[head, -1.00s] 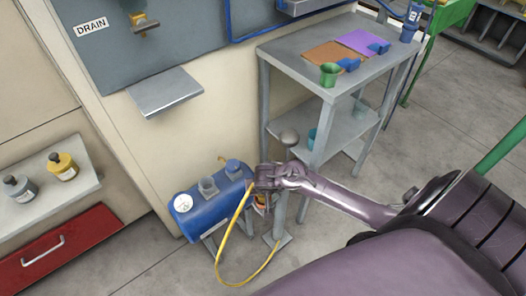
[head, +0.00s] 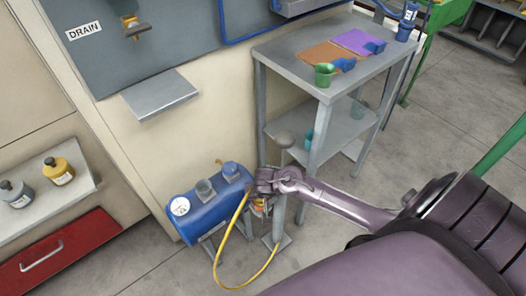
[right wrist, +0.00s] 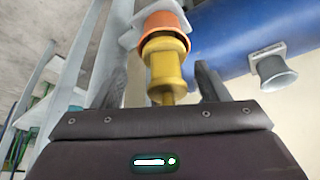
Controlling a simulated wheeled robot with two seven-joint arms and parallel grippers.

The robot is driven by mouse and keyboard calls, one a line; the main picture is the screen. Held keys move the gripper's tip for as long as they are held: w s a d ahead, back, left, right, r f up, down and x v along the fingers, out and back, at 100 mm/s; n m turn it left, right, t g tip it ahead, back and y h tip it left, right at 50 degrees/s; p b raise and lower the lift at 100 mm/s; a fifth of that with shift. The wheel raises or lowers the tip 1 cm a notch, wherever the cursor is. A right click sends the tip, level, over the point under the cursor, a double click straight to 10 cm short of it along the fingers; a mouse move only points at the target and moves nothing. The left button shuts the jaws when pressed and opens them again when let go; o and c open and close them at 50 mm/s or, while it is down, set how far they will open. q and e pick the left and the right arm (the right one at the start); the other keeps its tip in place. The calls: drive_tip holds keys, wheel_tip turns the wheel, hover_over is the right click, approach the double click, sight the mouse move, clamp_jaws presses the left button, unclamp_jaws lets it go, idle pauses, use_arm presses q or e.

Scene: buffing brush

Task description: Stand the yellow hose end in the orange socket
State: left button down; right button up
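The yellow hose end (right wrist: 165,68) is in the right wrist view, lined up with the orange socket (right wrist: 163,20). Its far part meets the socket's rim and appears to be inside it; the depth is hidden. My right gripper (right wrist: 163,88) has its two fingers on either side of the hose end, with a visible gap on each side. In the head view my right gripper (head: 267,181) is beside the blue tank, over the orange and yellow parts, and largely hides them. The yellow hose (head: 218,250) hangs in a loop to the floor. My left gripper is out of view.
The blue tank (head: 205,214) stands close left of the gripper; its grey spout (right wrist: 275,72) shows in the wrist view. A grey table (head: 292,62) with cups stands behind, its leg near my arm. A shelf with bottles (head: 58,171) is at left.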

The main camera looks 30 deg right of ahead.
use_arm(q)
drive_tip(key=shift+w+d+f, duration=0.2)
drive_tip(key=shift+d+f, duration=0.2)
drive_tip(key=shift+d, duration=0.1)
use_arm(e)
drive_tip(key=shift+f, duration=0.45)
drive_tip(key=shift+a+r, duration=0.35)
drive_tip(key=shift+r, duration=0.05)
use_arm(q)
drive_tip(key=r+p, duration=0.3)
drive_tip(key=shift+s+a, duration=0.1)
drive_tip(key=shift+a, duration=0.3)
use_arm(e)
drive_tip(key=d+v, duration=0.1)
drive_tip(key=v, duration=0.6)
drive_tip(key=shift+s+a+r, duration=0.15)
drive_tip(key=shift+a+r, duration=0.05)
drive_tip(key=shift+r, duration=0.2)
